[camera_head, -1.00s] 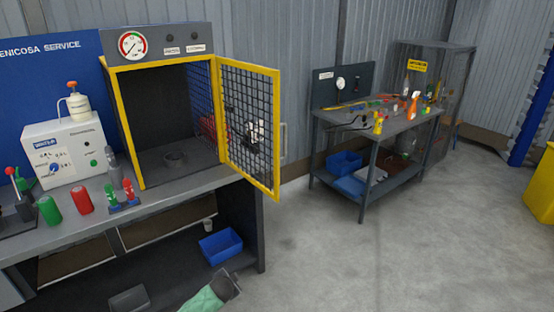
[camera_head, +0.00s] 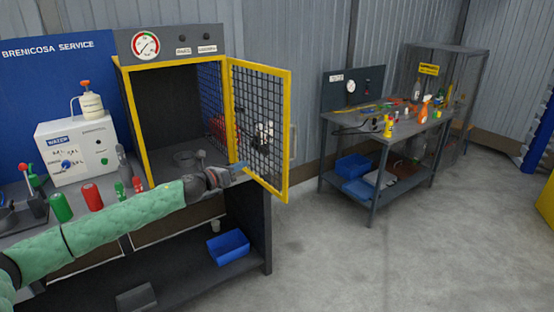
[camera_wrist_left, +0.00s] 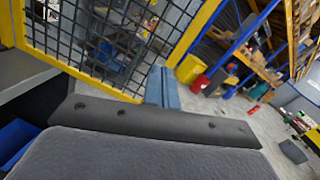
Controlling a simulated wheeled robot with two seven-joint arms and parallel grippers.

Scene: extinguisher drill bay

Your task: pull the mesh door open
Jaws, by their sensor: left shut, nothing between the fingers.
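The mesh door (camera_head: 259,125) has a yellow frame and dark wire mesh. It stands open, swung out to the right of the grey cabinet (camera_head: 172,45), whose dark inside shows. A pale vertical handle (camera_head: 292,142) is on the door's free edge. My left gripper (camera_head: 241,167) is shut and empty in front of the cabinet opening, by the inner face of the door near its lower part. In the left wrist view the blue-grey fingers (camera_wrist_left: 162,87) are together beside the door's yellow lower frame (camera_wrist_left: 85,78). I cannot tell whether they touch it. My right gripper is not in view.
The workbench (camera_head: 262,215) carries a white water unit (camera_head: 75,148), a red can (camera_head: 92,196) and a green can (camera_head: 61,207). A blue bin (camera_head: 228,245) sits below. A tool table (camera_head: 372,185) stands at right. The floor between is clear.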

